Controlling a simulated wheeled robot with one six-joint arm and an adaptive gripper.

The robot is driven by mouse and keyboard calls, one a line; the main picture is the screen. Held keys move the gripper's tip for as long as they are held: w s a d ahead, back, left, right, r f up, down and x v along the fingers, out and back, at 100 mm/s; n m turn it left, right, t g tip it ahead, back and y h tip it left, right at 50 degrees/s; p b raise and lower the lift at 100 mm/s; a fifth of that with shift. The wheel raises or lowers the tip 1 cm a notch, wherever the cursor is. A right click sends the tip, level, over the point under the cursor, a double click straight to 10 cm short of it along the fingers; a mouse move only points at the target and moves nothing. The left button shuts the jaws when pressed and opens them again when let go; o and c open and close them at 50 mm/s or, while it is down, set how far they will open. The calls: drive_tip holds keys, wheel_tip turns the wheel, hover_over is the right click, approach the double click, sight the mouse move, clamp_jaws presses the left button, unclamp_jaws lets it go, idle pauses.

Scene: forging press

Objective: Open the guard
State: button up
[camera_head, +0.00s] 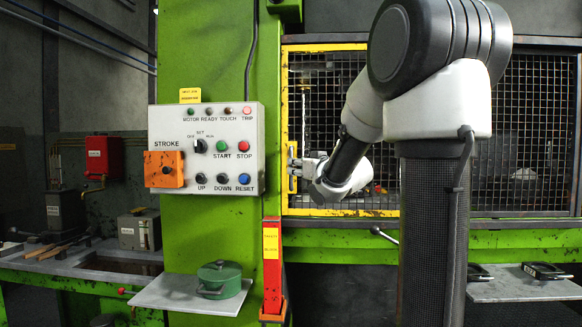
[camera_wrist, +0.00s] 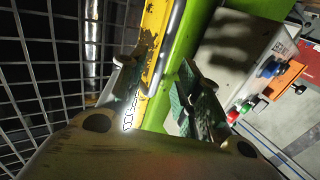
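The guard is a dark wire mesh in a yellow frame (camera_head: 327,47) on the front of the green press, and it looks closed. My gripper (camera_head: 298,168) is at the left upright of the frame, at the height of a small pale handle (camera_head: 292,160). In the wrist view, my gripper (camera_wrist: 160,92) has its two fingers spread apart. The yellow frame edge (camera_wrist: 156,28) and a thin bright bar run between them. Gaps show beside the bar, so I see no grip on it. My palm hides the lower part of the bar.
A control box (camera_head: 207,148) with buttons is on the green column left of the guard. A red safety block (camera_head: 271,265) stands below my gripper. A shelf with a green pot (camera_head: 219,279) is lower left. Another shelf (camera_head: 520,287) is lower right.

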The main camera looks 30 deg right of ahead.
sight(291, 185)
drive_tip(key=w, duration=0.5)
drive_tip(key=shift+w, duration=0.25)
clamp_jaws()
